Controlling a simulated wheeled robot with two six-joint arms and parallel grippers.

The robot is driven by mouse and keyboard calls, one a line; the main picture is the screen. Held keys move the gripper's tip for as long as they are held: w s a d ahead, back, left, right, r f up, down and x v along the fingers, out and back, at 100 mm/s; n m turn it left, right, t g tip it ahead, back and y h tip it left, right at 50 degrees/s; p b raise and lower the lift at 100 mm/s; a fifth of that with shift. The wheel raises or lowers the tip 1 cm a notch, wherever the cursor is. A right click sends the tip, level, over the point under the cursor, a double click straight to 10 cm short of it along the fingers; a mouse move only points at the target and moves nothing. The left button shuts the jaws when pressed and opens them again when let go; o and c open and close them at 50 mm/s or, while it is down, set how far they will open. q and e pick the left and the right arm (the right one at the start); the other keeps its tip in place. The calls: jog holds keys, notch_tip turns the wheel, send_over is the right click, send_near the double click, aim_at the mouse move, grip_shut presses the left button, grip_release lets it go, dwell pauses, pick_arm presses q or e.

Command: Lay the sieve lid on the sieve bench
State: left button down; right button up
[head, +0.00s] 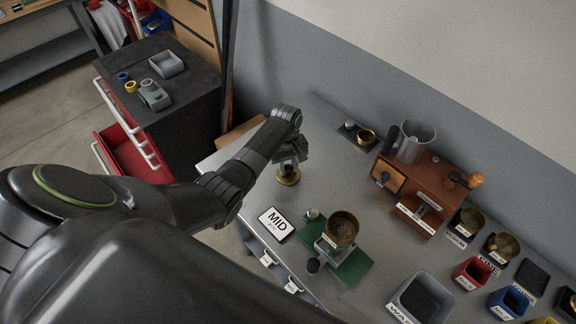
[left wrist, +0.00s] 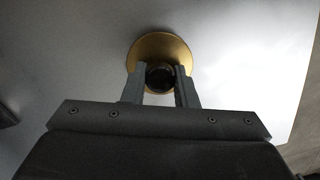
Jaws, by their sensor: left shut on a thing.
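My left gripper (head: 289,164) is shut on the knob of a round brass sieve lid (head: 288,176), over the left part of the grey sieve bench (head: 322,165). In the left wrist view, the gripper (left wrist: 160,76) has its two fingers on either side of the dark knob, and the brass lid (left wrist: 160,46) spreads out beyond them. The lid looks roughly level. I cannot tell whether it touches the bench top or hangs just above it. My right gripper is not in view.
A wooden grinder (head: 420,190) and several bins stand to the right. Bench around the lid is clear.

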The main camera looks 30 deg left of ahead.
pick_arm(q)
jog(key=c, duration=1.5)
grip_release()
jog(key=shift+o, duration=1.8)
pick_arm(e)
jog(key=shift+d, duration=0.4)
pick_arm(q)
notch_tip(320, 180, up, 12)
jog(key=b, duration=0.1)
jog(key=shift+w+a, duration=0.3)
jog(key=shift+w, duration=0.15)
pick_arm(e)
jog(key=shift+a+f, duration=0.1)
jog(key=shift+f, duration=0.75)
